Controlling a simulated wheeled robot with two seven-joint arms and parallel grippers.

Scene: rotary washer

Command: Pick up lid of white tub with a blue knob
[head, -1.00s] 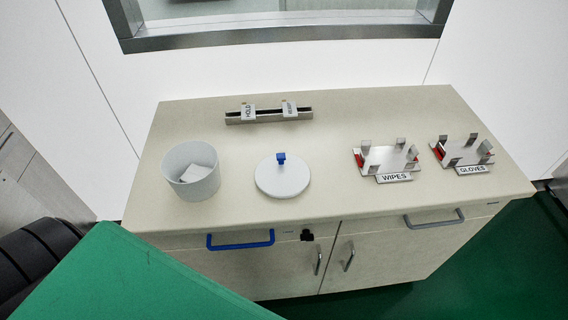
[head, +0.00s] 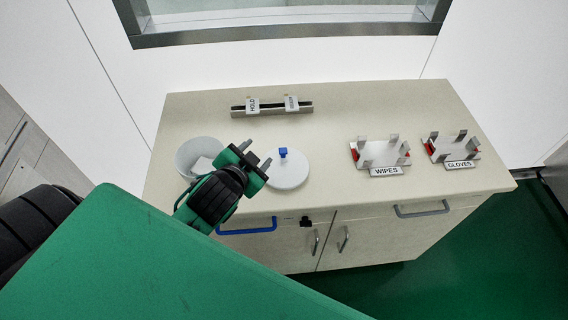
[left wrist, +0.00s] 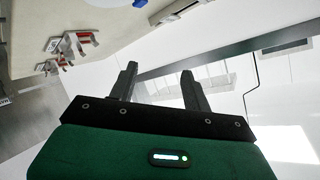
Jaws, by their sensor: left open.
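The round white lid (head: 290,172) with a blue knob (head: 283,152) lies flat on the beige counter. The white tub (head: 190,152) stands open to its left with something white inside, partly hidden by my left arm. My left gripper (head: 257,153) is in front of the counter's left half, between tub and lid in the head view. It is open and empty, its fingertips just left of the knob. In the left wrist view the two dark fingers (left wrist: 158,85) are spread with nothing between them. A blue piece, possibly the knob, shows at that view's top edge. My right gripper is not in view.
The counter (head: 330,128) also holds a rail with labelled tags (head: 272,109) at the back. The metal WIPES holder (head: 380,155) and GLOVES holder (head: 452,148) stand on the right. A blue drawer handle (head: 246,228) sticks out in front.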

